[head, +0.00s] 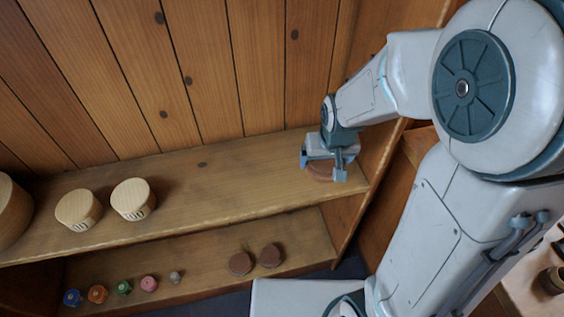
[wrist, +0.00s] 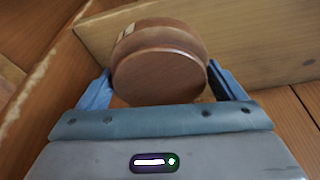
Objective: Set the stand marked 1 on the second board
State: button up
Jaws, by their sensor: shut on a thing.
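My gripper (head: 325,168) is at the right end of the upper visible board (head: 225,185), fingers pointing down. It is shut on a brown round stand (head: 319,174), which is mostly hidden by the gripper in the head view. In the wrist view the brown stand (wrist: 158,75) sits between the two fingers (wrist: 160,92), its flat round face towards the camera. A pale mark shows on its upper left side, but I cannot read it. The stand is at or very close to the board; I cannot tell whether it touches.
Two pale stands with dark marks (head: 78,210) (head: 133,200) and a larger pale round thing (head: 10,212) stand on the upper board's left. The lower board (head: 205,275) holds two brown stands (head: 241,263) (head: 271,255) and several small coloured knobs (head: 123,288). The upper board's middle is clear.

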jog(key=p, duration=0.1)
send_over(292, 171)
jog(key=s, duration=0.1)
notch_tip(292, 171, down, 6)
jog(key=shift+r, duration=0.2)
jog(key=shift+f, duration=2)
jog(key=shift+f, duration=0.2)
jog(key=o, duration=0.8)
jog(key=shift+o, duration=0.2)
